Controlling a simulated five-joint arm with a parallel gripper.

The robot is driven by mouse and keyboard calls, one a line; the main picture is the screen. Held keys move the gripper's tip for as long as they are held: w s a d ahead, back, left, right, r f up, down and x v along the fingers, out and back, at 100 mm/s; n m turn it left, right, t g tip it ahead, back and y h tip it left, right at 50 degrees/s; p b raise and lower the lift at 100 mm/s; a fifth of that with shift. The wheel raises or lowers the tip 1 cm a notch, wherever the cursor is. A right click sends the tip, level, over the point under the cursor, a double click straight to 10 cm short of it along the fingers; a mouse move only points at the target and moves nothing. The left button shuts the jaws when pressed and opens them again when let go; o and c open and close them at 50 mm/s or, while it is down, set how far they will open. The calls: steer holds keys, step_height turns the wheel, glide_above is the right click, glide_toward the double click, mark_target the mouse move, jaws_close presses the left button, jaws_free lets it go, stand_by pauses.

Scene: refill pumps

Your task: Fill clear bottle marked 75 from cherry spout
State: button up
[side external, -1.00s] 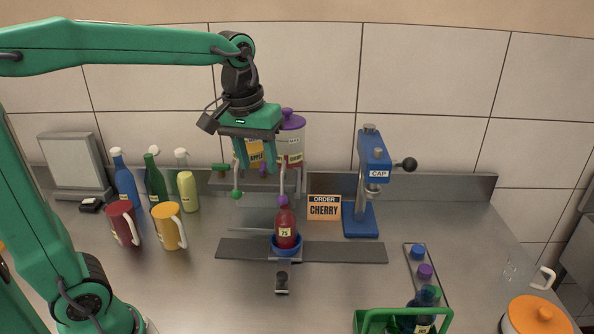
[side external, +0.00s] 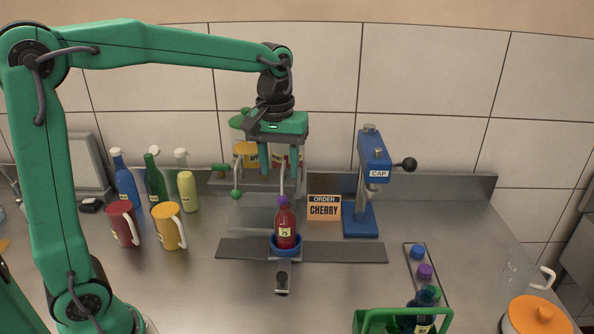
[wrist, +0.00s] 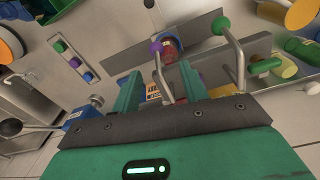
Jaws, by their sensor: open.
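The bottle marked 75 (side external: 285,230) stands upright in a blue cup holder (side external: 286,249) on a dark rail and looks filled with red up to its shoulder. The purple-tipped cherry spout (side external: 283,200) is right above its mouth; I cannot tell whether they touch. The purple knob also shows in the wrist view (wrist: 156,47). My gripper (side external: 279,172) is open and empty, pointing down above and behind the bottle, in front of the dispensers. The wrist view shows its two fingers (wrist: 160,85) apart. The dispenser labels are mostly hidden behind my gripper.
An order card (side external: 323,208) reads CHERRY. The blue CAP press (side external: 372,185) stands right of it. Several coloured caps lie in a tray (side external: 424,270). A green crate (side external: 367,321) holds a dark bottle (side external: 425,305). Red and yellow mugs (side external: 168,227) and several bottles stand left.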

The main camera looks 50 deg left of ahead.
mark_target(282, 182)
steer(key=shift+w+d+f, duration=0.1)
steer(key=shift+f, duration=1.35)
steer(key=shift+d+f, duration=0.1)
steer(key=shift+f, duration=1.3)
